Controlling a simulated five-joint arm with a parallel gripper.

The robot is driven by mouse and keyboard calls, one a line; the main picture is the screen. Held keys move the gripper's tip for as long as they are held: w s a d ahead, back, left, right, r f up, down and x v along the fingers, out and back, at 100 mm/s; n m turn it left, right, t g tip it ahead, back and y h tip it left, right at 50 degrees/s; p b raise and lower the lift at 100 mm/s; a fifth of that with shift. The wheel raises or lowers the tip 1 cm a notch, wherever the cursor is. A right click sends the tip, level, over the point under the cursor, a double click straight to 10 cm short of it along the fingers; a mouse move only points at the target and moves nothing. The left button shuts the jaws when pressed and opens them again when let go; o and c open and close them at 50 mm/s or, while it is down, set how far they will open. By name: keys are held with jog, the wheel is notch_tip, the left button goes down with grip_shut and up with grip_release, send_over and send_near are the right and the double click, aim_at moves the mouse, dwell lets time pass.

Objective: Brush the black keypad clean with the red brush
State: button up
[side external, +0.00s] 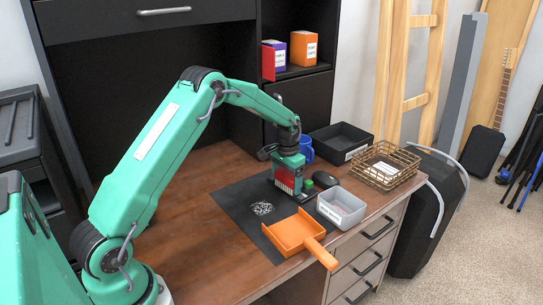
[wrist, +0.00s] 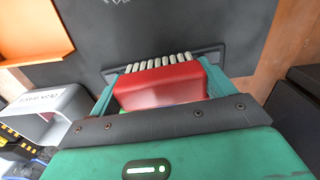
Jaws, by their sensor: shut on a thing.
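My gripper (side external: 290,168) is shut on the red brush (wrist: 162,86), which also shows in the side view (side external: 287,180). The brush has a row of whitish bristles pointing away from my gripper in the wrist view. The black keypad (wrist: 214,56) is a dark flat block, mostly hidden behind the brush and the bristles. The bristles are over the keypad; I cannot tell whether they touch it. In the side view the keypad (side external: 306,195) shows only as a dark edge beside the brush.
An orange dustpan (side external: 293,232) and a grey labelled bin (side external: 341,209) stand in front.

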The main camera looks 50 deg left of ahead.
aim_at(276, 173)
jog(key=d, duration=0.4)
jog(key=shift+w+d, duration=0.15)
jog(key=shift+d, duration=0.25)
jog(key=shift+s+a, duration=0.2)
jog(key=shift+a, duration=2.2)
jog(key=shift+s+a, duration=0.15)
jog(key=shift+a, duration=2.25)
jog(key=shift+w+d, duration=0.2)
jog(key=shift+d, duration=2.3)
jog(key=shift+w+d, duration=0.15)
jog(key=shift+d, duration=2.3)
notch_tip(276, 173, up, 9)
jog(key=shift+a+f, duration=0.15)
jog(key=shift+f, duration=0.05)
